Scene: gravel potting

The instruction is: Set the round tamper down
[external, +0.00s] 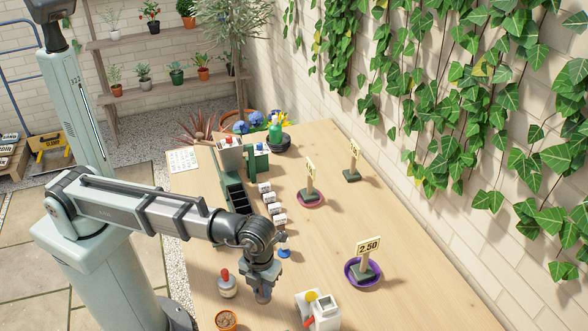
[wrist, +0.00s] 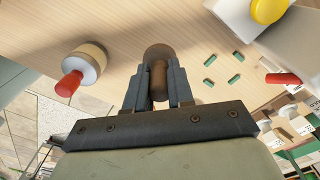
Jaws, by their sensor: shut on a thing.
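My gripper (external: 262,292) points down over the near part of the wooden table. In the wrist view my gripper (wrist: 158,88) is shut on the brown handle of the round tamper (wrist: 158,52), whose wide round end shows beyond the fingertips. In the external view the tamper is mostly hidden by my gripper. I cannot tell whether its round end touches the table.
A pale cylinder with a red handle (external: 227,287) stands left of my gripper. A small terracotta pot (external: 226,320) is at the near edge. A white device with a yellow button (external: 318,310) is at right. A purple saucer (external: 350,272) holds a price sign.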

